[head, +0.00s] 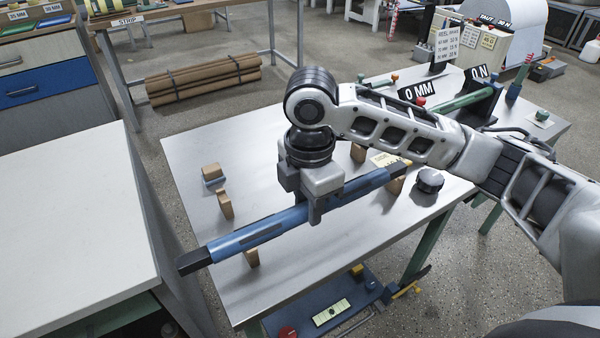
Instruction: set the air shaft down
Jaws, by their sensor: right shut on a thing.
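The air shaft (260,231) is a long blue bar with a black square end at the lower left and a dark tip with a yellowish end at the upper right. My right gripper (316,208) is shut around the middle of its length, from above. The shaft lies slantwise across the picture over the grey table. Wooden rests (224,205) stand on the table near it, some partly hidden behind the shaft. I cannot tell whether the shaft touches any rest. My left gripper is not in view.
A black round knob-like part (429,181) sits right of the shaft. A green roller (465,100) and signs reading "0 MM" (419,92) and "0 N" stand at the table's back right. A white-topped cabinet (70,215) is at left. The table's front left is clear.

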